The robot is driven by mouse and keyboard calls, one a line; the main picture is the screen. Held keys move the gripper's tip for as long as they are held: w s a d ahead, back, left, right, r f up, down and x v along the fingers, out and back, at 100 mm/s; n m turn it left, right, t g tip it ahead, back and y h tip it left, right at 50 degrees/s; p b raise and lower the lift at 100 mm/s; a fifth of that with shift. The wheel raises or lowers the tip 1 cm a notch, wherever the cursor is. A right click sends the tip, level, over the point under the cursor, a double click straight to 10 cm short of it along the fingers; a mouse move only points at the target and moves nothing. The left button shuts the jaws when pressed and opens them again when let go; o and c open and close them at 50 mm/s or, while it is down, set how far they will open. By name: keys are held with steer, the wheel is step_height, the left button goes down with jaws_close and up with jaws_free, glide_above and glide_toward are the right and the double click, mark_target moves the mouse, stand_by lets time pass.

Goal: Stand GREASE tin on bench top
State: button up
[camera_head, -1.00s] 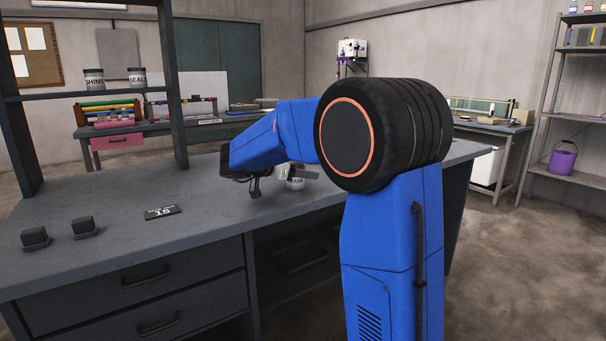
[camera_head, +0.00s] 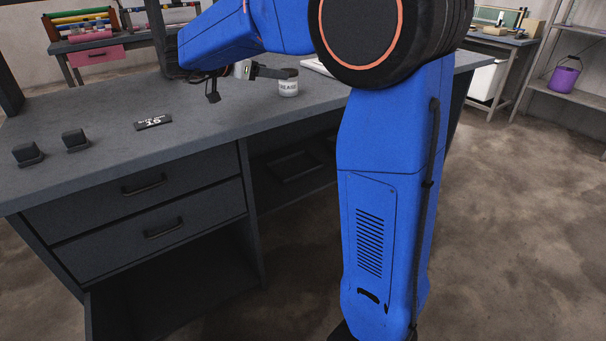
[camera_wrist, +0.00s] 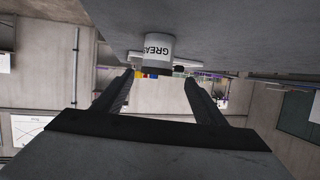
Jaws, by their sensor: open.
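I see nothing held between the fingers.
A small dark label plate (camera_head: 153,123) and two dark blocks (camera_head: 75,140) lie on the left of the bench. Drawers (camera_head: 145,187) are shut below. A shelf with a purple bucket (camera_head: 565,79) stands at far right. The bench front is mostly clear.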

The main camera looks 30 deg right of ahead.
steer(key=w+a+r+n+t+y, duration=0.2)
steer(key=a+r+n+t+y, duration=0.35)
steer(key=r+t, duration=0.55)
steer(key=s+a+f+n+t+y, duration=0.1)
steer(key=s+a+f+n+y, duration=0.55)
steer(key=s+a+y, duration=0.25)
steer(key=s+a+f+n+g+y, duration=0.2)
steer(key=s+f+n+g, duration=0.3)
steer(key=s+f, duration=1)
steer(key=s+d+f+m+g+h, duration=0.1)
steer(key=s+d+f+g, duration=0.2)
steer(key=s+f, duration=0.2)
steer(key=s+d+f+g+h, duration=0.1)
steer(key=s+f, duration=0.4)
steer(key=s, duration=0.6)
steer(key=shift+s+d+m+g+h, duration=0.25)
steer(key=shift+d+m+g+h, duration=0.15)
steer(key=shift+d+g, duration=0.5)
